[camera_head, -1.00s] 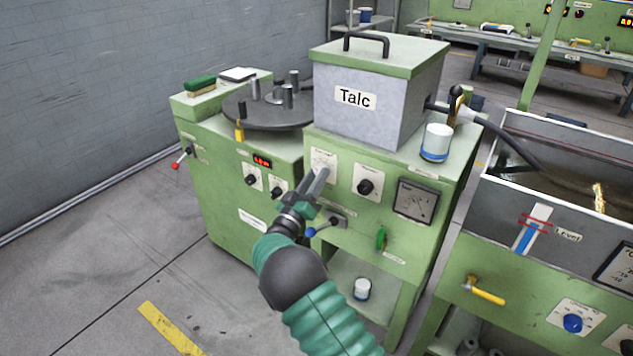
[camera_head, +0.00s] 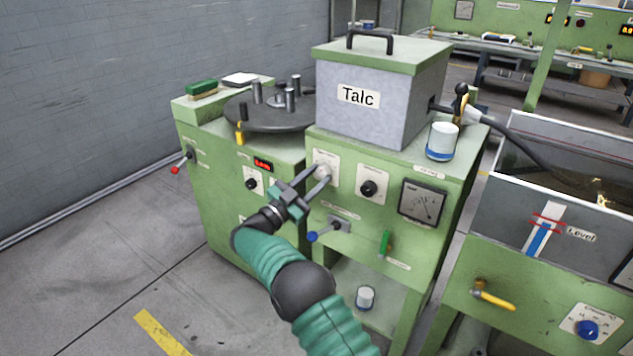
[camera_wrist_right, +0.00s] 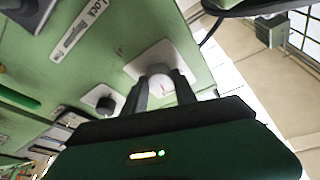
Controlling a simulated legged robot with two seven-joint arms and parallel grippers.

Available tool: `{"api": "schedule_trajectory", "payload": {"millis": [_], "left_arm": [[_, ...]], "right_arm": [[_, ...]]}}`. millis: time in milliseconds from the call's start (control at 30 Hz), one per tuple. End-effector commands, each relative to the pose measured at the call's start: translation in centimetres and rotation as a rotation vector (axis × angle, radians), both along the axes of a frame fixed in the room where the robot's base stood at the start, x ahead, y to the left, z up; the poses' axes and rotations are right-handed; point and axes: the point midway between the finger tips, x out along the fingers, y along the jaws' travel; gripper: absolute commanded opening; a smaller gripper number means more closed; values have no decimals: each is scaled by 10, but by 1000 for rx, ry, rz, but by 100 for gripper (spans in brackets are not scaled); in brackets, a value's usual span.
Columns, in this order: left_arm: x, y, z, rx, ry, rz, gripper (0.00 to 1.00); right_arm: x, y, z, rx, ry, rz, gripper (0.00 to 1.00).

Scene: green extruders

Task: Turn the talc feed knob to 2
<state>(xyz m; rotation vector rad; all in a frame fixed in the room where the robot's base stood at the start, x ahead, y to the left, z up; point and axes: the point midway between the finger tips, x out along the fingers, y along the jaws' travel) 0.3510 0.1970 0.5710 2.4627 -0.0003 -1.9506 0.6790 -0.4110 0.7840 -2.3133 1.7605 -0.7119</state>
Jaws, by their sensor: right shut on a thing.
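The green talc feeder carries a grey hopper (camera_head: 358,97) labelled "Talc". A pale round knob (camera_head: 322,171) on a white dial plate sits at the upper left of its front panel. My right gripper (camera_head: 311,180) reaches it from the lower left, with its two fingers shut on the knob. My left gripper is not in view.
A black knob (camera_head: 369,188) on a white plate and a dial gauge (camera_head: 421,200) are to the right. Below are a blue-tipped lever (camera_head: 327,230) and a green handle (camera_head: 385,243). A white-and-blue can (camera_head: 442,141) stands beside the hopper.

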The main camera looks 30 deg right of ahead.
Motion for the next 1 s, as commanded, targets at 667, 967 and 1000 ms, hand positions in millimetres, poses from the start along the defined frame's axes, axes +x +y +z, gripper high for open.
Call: {"api": "schedule_trajectory", "payload": {"millis": [667,967,1000], "left_arm": [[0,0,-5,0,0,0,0],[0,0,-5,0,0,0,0],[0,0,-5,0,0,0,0]], "right_arm": [[1,2,-5,64,-125,0,0],[1,1,-4,62,-125,0,49],[1,1,-4,61,-126,0,54]]}}
